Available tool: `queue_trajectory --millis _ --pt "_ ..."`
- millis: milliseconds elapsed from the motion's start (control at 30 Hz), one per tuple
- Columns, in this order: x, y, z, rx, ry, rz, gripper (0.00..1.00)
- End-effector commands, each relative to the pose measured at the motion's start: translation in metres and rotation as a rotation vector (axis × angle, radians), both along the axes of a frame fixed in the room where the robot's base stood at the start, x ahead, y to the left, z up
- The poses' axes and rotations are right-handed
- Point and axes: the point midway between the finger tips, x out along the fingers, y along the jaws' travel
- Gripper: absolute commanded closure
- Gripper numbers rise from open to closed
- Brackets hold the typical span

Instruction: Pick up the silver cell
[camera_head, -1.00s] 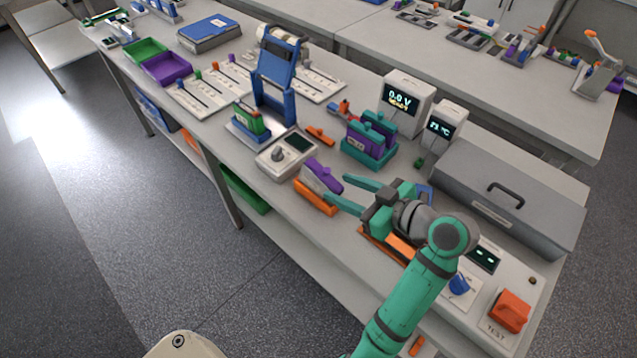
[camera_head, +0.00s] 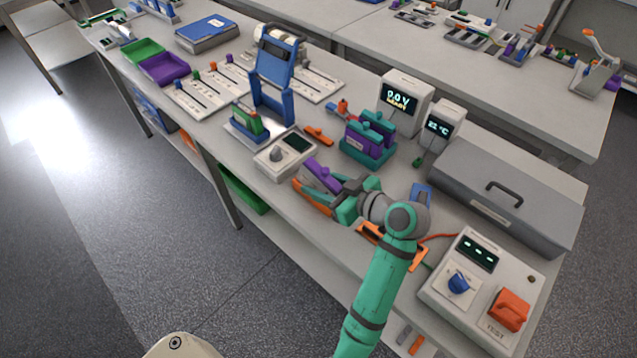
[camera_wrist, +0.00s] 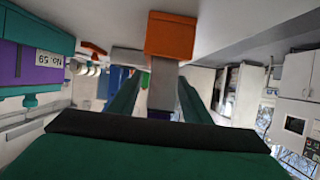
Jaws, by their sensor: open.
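In the wrist view a narrow silver-grey body (camera_wrist: 163,86), which looks like the silver cell, shows between the two teal fingers. It adjoins an orange block (camera_wrist: 170,36). In the head view my gripper (camera_head: 328,195) is at the orange holder (camera_head: 307,191) with a purple part (camera_head: 321,174) on it, left of the wrist. The silver body cannot be made out there. The fingers (camera_wrist: 160,98) are open, one on each side of the silver body. Whether they touch it cannot be told.
A teal rack with purple cells (camera_head: 367,140) stands just beyond my gripper, also at the wrist view's left (camera_wrist: 32,65). A grey meter box (camera_head: 286,153) is close at the left. A grey lidded case (camera_head: 508,195) and test box (camera_head: 482,290) stand right.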

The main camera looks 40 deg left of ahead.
Motion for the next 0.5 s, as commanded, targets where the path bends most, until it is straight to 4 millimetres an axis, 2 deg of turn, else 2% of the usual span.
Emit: queue_trajectory --millis 100,333,500 --pt "0.0009 0.0062 -0.0027 0.000 -0.001 -0.002 0.56" --pt "0.0010 0.0068 -0.0030 0.000 -0.001 -0.002 0.56" --pt "0.0010 0.0067 -0.0028 0.000 -0.001 -0.002 0.97"
